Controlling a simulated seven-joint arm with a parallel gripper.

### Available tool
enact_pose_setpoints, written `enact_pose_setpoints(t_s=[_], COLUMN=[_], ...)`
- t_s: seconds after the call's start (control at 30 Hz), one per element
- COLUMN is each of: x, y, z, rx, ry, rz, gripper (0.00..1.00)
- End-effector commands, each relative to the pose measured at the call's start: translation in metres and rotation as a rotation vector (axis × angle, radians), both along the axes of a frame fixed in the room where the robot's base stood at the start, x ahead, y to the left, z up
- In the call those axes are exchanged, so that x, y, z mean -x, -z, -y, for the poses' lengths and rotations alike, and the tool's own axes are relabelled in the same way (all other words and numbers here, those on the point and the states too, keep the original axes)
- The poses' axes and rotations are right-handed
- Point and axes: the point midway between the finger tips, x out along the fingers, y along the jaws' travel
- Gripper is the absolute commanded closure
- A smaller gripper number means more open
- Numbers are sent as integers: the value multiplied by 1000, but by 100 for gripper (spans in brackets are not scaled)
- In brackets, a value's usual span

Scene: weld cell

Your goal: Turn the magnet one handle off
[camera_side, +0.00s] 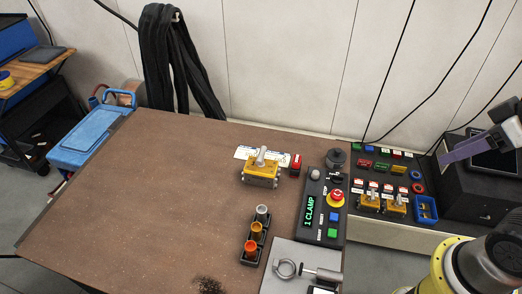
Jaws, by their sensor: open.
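A yellow block with a grey handle (261,158) on top, resembling a switchable magnet (262,175), sits on the brown table beside a white label strip. The handle stands up from the block; its on or off setting is too small to read. Two smaller yellow units with grey handles, a left one (369,204) and a right one (396,206), sit on the dark rack at the right. I cannot read which unit is marked one. A yellow-ringed arm part shows at the lower right. I cannot make out my gripper's fingers in this view.
A black control box (325,212) with a "1 CLAMP" display and red stop button (337,198) stands right of the block. A red switch (296,164) is near the block. A holder with coloured caps (256,232) and a grey plate (288,256) lie in front. The table's left side is clear.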

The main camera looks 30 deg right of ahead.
Motion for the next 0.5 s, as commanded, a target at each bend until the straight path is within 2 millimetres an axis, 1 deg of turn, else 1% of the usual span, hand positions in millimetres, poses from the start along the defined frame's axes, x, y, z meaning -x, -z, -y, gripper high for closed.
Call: enact_pose_setpoints(t_s=[0.1, 0.13, 0.17, 0.27, 0.37, 0.47, 0.5], x=[5, 5, 4, -3, -18, -41, -52], y=[1, -1, -6, -30, -54, -79, -88], z=[1, 2, 3, 9, 13, 14, 13], rx=[56, 80, 106, 206, 308, 412, 452], ry=[-97, -133, -171, -308, -462, -638, -712], rz=[-25, -26, -24, -18, -40, -76, -94], gripper=[49, 49, 49, 49, 49, 49, 49])
